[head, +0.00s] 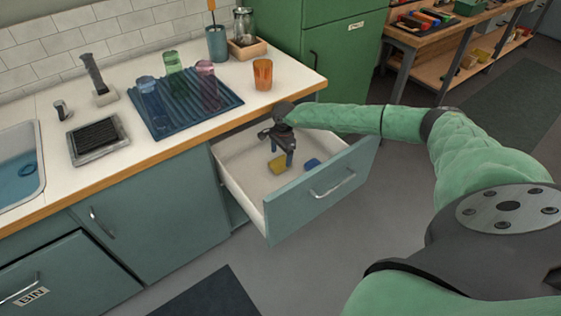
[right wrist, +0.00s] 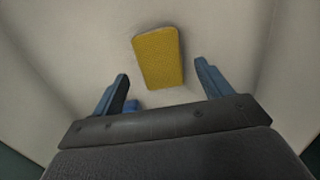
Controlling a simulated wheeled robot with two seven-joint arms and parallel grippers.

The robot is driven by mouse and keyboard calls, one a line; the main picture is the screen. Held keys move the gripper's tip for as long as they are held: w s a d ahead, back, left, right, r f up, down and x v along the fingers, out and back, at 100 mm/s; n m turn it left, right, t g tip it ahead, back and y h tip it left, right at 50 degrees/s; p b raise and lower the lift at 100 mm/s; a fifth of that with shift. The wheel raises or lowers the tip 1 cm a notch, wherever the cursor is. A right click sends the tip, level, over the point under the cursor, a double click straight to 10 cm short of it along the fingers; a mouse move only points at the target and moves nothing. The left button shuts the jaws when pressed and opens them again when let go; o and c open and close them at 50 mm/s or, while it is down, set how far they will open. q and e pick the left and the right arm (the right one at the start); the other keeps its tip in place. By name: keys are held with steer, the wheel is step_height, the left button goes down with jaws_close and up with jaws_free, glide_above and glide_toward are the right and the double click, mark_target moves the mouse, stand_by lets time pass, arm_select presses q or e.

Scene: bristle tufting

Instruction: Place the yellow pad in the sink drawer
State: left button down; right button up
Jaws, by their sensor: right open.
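The yellow pad (head: 278,166) lies on the floor of the open sink drawer (head: 237,187). My right gripper (head: 281,162) reaches down into the drawer, close by the pad. In the right wrist view the yellow pad (right wrist: 158,57) lies beyond the fingertips, apart from them. The right gripper (right wrist: 161,70) is open there, with a wide empty gap between its blue fingers. My left gripper is in neither view.
A blue item (head: 312,163) lies in the drawer right of the pad. Above, the counter holds a blue drying mat (head: 215,107) with glasses, an orange cup (head: 262,74) and a sink (head: 38,150). The floor before the drawer is mostly clear.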

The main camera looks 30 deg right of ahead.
mark_target(282, 160)
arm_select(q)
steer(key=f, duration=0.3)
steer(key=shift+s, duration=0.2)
arm_select(e)
step_height(282, 160, up, 8)
steer(key=shift+d+f, duration=0.25)
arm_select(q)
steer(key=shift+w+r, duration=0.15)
